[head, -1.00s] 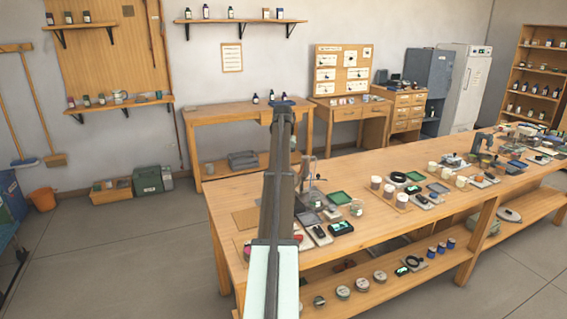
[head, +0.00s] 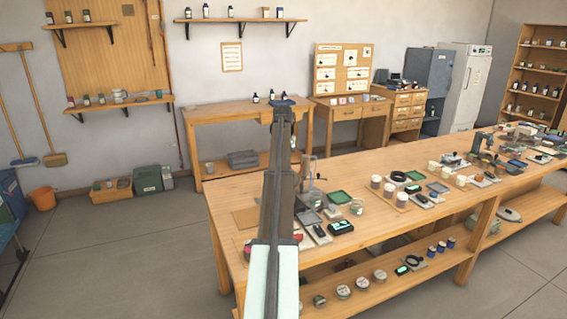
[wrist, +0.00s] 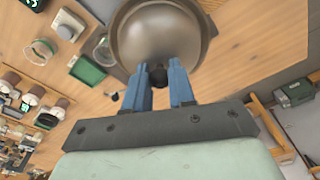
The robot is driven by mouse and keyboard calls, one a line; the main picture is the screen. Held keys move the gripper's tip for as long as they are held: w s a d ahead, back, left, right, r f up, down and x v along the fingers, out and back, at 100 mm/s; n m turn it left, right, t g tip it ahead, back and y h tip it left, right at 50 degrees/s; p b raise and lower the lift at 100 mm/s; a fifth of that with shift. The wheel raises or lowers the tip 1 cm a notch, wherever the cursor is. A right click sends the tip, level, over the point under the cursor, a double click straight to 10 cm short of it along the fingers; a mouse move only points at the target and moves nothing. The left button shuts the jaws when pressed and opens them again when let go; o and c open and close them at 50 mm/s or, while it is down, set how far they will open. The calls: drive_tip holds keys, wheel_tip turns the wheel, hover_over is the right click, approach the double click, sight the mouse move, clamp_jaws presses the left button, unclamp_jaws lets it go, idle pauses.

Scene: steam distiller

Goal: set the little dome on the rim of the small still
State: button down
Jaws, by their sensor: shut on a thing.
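In the wrist view, my gripper (wrist: 160,76) has its blue fingers shut on a small dark knob. The knob is at the near edge of a round, brownish metal shape (wrist: 158,36), which I take to be the little dome. A broader rim surrounds this shape, and its top is cut off by the picture. I cannot tell whether that rim belongs to the dome or to the small still below, nor whether they touch. In the head view, my arm hides the gripper and the dome, and I cannot make out the still.
The head view shows the long bench (head: 228,232) crowded with jars and trays right of my arm.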

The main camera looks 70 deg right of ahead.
drive_tip(key=c, duration=0.9)
unclamp_jaws()
drive_tip(key=shift+o, duration=0.2)
wheel_tip(320, 180, up, 14)
drive_tip(key=a, duration=0.1)
drive_tip(key=shift+s, duration=0.15)
drive_tip(key=shift+a+f, duration=0.1)
drive_tip(key=shift+a, duration=0.05)
